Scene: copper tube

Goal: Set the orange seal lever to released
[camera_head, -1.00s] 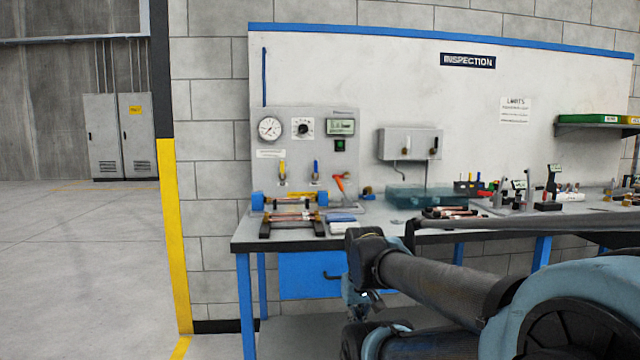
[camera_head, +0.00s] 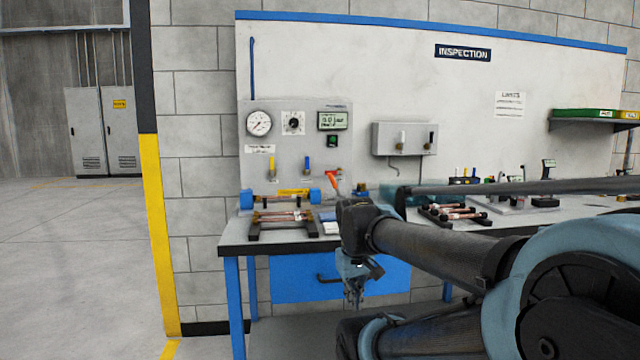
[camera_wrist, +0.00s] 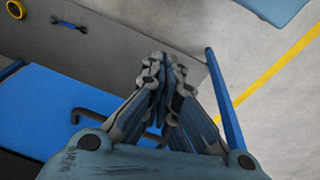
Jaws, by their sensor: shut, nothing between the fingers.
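The orange lever (camera_head: 333,182) stands tilted at the right end of the test fixture, under the gauge panel, in the head view. The fixture has blue end blocks (camera_head: 247,199) and a yellow bar between them. My gripper (camera_head: 354,300) hangs below the bench's front edge, in front of the blue drawer, well apart from the lever. In the wrist view my gripper (camera_wrist: 168,75) has its fingers together and empty. The lever is not in the wrist view.
The grey panel (camera_head: 294,140) carries a gauge, a dial, a display and yellow and blue valve handles. A dark rack (camera_head: 283,227) with copper tubes lies before the fixture. The blue drawer (camera_head: 300,280) has a black handle. Another tube rack (camera_head: 452,213) sits right, partly behind my arm.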

